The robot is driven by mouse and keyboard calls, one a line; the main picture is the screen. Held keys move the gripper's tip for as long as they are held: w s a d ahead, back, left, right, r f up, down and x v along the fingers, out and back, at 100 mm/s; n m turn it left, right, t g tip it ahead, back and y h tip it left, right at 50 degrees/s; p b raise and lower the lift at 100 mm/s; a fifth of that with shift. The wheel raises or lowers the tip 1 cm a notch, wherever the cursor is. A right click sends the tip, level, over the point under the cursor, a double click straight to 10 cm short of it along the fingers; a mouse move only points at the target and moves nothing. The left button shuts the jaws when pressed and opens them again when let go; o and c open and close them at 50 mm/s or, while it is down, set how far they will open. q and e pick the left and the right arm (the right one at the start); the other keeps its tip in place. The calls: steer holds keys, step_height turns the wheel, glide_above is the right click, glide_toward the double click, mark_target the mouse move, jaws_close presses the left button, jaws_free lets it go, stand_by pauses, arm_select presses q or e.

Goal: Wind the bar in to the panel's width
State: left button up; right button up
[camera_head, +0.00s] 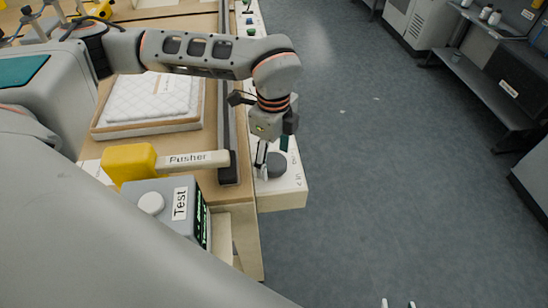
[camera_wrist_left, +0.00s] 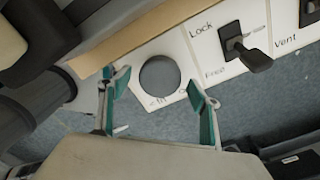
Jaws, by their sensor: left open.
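A long dark bar (camera_head: 228,135) runs along the right side of the wooden bench. The white quilted panel (camera_head: 150,97) lies on its board to the left, with a strip of bare wood between board and bar. A round grey knob (camera_head: 277,165) sits on the white control strip at the bench's near right edge; it also shows in the left wrist view (camera_wrist_left: 160,76), marked "In". My left gripper (camera_head: 263,160) is open over the knob, its teal-padded fingers (camera_wrist_left: 158,84) on either side, apart from it. Only the separated fingertips of my right gripper (camera_head: 398,304) show at the bottom edge.
A yellow-ended pusher (camera_head: 190,160) lies across the bench up to the bar. A grey test box (camera_head: 170,205) stands in front of it. In the wrist view, a Lock/Free lever (camera_wrist_left: 245,50) is beside the knob.

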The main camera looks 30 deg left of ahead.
arm_select(q)
steer(key=shift+f, duration=0.35)
arm_select(e)
steer(key=shift+w+r, duration=0.15)
steer(key=shift+w, duration=0.05)
arm_select(q)
steer(key=c, duration=1.1)
arm_select(e)
steer(key=shift+w+r, duration=0.1)
steer(key=shift+r, duration=0.05)
